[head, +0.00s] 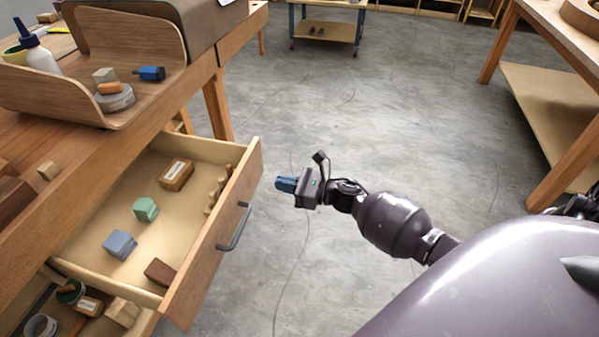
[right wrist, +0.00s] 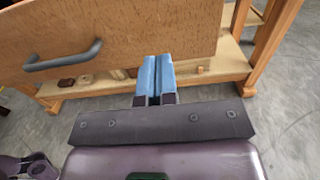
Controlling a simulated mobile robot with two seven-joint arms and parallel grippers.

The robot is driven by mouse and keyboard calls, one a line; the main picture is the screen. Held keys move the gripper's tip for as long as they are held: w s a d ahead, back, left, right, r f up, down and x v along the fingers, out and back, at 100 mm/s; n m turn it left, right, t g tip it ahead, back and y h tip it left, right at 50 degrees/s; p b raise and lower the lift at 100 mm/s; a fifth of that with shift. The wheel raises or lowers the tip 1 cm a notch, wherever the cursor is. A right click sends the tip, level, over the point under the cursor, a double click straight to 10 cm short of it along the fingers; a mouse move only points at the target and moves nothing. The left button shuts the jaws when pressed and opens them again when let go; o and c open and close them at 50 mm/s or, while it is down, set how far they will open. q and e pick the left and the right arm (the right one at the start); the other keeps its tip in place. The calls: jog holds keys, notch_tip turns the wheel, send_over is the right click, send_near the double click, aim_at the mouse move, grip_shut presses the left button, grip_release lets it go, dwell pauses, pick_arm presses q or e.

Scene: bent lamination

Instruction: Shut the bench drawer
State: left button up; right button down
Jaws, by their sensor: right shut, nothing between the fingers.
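The bench drawer (head: 213,234) stands pulled out of the wooden workbench (head: 95,123), with its inside open to view. Its front carries a grey bar handle (head: 234,227). In the right wrist view the drawer front (right wrist: 135,28) fills the top, with the handle (right wrist: 62,57) at the left. My right gripper (head: 284,184) is shut and empty, to the right of the drawer front and apart from it in the head view. Its blue fingers (right wrist: 157,78) lie together, pointing toward the lower edge of the drawer front, right of the handle. My left gripper is not in view.
The drawer holds a blue block (head: 120,244), a green block (head: 146,209) and wooden pieces. A lower open compartment (head: 95,313) holds jars and blocks. A curved wooden tray (head: 50,97) sits on the bench. Another table (head: 545,115) stands at right. The concrete floor between is clear.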

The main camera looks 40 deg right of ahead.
aim_at(252, 177)
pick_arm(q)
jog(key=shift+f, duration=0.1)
pick_arm(e)
jog(key=shift+x, duration=3.15)
jog(key=shift+a, duration=0.1)
